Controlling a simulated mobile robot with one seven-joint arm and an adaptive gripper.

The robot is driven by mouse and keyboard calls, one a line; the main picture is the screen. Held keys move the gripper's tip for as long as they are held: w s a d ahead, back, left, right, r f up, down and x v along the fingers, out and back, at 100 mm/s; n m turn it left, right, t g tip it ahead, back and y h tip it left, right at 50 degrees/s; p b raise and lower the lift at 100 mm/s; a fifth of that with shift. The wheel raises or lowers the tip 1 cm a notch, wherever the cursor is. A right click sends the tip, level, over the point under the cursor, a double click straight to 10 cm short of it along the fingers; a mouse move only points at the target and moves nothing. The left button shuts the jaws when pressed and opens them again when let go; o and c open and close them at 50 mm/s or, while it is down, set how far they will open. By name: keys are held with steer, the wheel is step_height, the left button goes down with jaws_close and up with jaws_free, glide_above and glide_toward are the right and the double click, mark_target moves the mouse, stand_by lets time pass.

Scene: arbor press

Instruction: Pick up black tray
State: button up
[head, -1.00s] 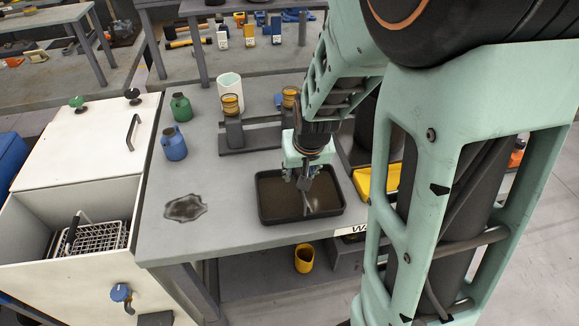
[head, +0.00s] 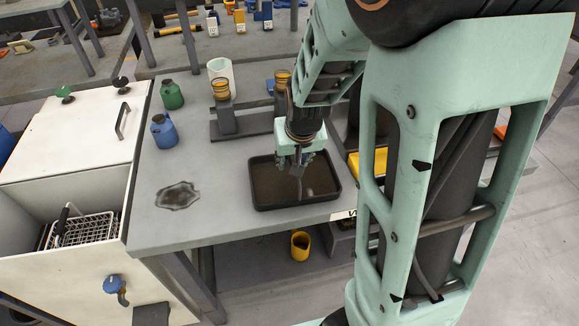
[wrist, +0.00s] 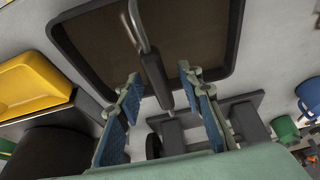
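The black tray (head: 300,204) is shallow and rectangular with a brownish floor. It lies on the grey workbench near its front edge, in the middle of the head view. In the wrist view the tray (wrist: 75,60) fills the top. My gripper (head: 298,170) points down over the tray's far part. In the wrist view my gripper (wrist: 160,78) has its two blue-padded fingers spread apart. A metal rod with a dark grip (wrist: 152,72) shows between the fingers; I cannot tell whether it touches them. My gripper hides part of the tray's far rim.
Behind the tray stands a dark rack (head: 245,127) with amber-topped cylinders. A yellow bin (head: 379,161) is to the right, partly behind my arm. A blue bottle (head: 164,132) and green bottle (head: 171,95) stand left.

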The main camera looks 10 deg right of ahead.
jaws_close()
stand_by(0.3)
steer(key=shift+r, duration=0.2)
